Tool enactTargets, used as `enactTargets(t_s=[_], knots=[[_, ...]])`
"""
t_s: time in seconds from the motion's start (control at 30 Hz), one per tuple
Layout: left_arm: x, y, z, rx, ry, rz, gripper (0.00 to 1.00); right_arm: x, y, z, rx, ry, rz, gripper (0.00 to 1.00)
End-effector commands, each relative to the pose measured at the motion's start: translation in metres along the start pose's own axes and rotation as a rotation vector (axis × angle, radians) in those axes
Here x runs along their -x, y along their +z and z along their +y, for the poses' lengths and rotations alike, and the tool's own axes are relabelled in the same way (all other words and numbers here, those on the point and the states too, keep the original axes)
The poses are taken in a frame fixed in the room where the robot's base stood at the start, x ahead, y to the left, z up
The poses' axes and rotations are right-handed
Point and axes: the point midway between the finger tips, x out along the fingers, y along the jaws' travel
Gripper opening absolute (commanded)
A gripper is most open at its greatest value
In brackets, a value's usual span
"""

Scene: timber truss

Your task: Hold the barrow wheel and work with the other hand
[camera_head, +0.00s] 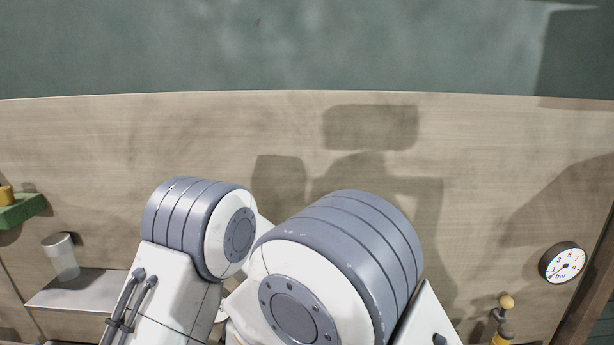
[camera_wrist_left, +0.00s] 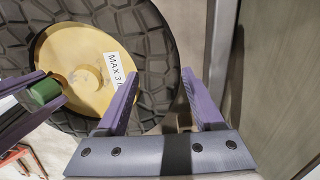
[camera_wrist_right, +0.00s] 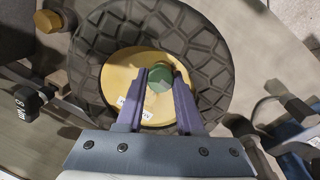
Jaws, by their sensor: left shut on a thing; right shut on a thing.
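The barrow wheel has a black treaded tyre (camera_wrist_left: 150,50) and a yellow hub (camera_wrist_left: 100,55) with a white label reading "MAX 3" and more. My left gripper (camera_wrist_left: 160,78) has its purple fingers on either side of the tyre's edge, shut on it. A green cap (camera_wrist_right: 160,80) sits at the middle of the hub. My right gripper (camera_wrist_right: 160,74) is shut on this cap. The left wrist view also shows the cap (camera_wrist_left: 44,91) between the right fingers. In the head view my own arms hide the wheel and both grippers.
In the head view a pressure gauge (camera_head: 565,264) is on the wooden panel (camera_head: 480,160) at right. A grey cup (camera_head: 62,256) stands on a metal shelf (camera_head: 85,290) at left. The right wrist view shows a yellow hexagonal knob (camera_wrist_right: 48,21) and a blue object (camera_wrist_right: 292,146) near the wheel.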

Motion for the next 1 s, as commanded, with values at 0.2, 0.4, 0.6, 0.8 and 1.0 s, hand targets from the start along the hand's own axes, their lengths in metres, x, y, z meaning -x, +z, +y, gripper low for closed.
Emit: enactTargets(t_s=[0.2, 0.4, 0.6, 0.8, 1.0], knots=[[0.0009, 0.0013, 0.0017, -0.011, 0.005, -0.004, 0.00, 0.0003, 0.0010, 0.0054, -0.002, 0.011, -0.008, 0.00], [0.0010, 0.0014, 0.0018, -0.012, 0.006, -0.005, 0.00, 0.0001, 0.0010, 0.0054, -0.001, 0.011, -0.008, 0.00], [0.0011, 0.0015, 0.0019, -0.012, 0.006, -0.005, 0.00, -0.0002, 0.0011, 0.0056, -0.059, 0.012, -0.017, 0.55], [0.0010, 0.0021, 0.0017, -0.006, 0.005, -0.004, 0.00, 0.0000, 0.0005, 0.0033, -0.055, 0.009, -0.015, 0.71], [0.0008, 0.0019, 0.0014, -0.005, 0.004, -0.003, 0.00, 0.0025, -0.0001, 0.0026, -0.055, 0.006, -0.012, 0.71]])
